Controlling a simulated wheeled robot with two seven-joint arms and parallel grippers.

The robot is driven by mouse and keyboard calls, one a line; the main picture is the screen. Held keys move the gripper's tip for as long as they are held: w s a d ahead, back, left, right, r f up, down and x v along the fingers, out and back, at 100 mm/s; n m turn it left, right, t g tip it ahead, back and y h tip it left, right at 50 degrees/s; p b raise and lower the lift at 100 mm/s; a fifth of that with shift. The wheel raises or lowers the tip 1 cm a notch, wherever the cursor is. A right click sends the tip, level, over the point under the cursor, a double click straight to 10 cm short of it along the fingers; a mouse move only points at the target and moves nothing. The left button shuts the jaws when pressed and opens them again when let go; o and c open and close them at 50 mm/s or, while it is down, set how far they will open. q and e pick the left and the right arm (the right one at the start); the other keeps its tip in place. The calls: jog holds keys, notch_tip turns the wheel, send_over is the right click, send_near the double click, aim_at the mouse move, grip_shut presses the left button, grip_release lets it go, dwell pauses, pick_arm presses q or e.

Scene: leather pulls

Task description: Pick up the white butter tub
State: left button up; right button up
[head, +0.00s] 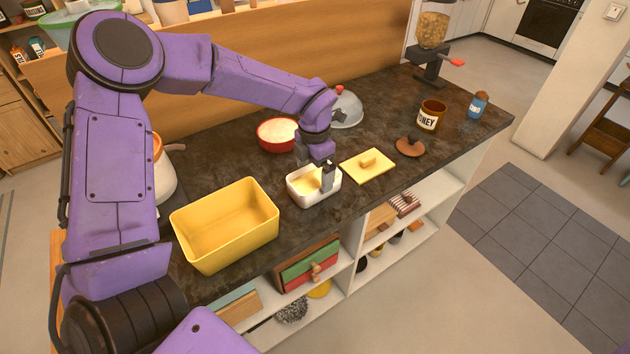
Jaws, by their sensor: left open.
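The white butter tub (302,198) stands on the dark countertop near its front edge, with pale yellow butter inside. My left gripper (326,178) points down over the tub's right part. Its fingers are open, and one finger hides part of the tub's right wall. I cannot tell whether the fingers touch the tub. A flat yellow lid with a knob (366,165) lies on the counter just right of the tub. My right gripper is not in view.
A yellow bin (212,243) stands left of the tub. A red bowl (262,138) and a glass dome (346,112) are behind. A honey jar (430,116), its brown lid (409,147) and a blue shaker (477,108) stand right. Open counter lies between.

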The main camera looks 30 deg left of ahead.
pick_arm(q)
notch_tip(320, 180, down, 2)
jog(key=shift+f, duration=0.15)
jog(key=c, duration=0.9)
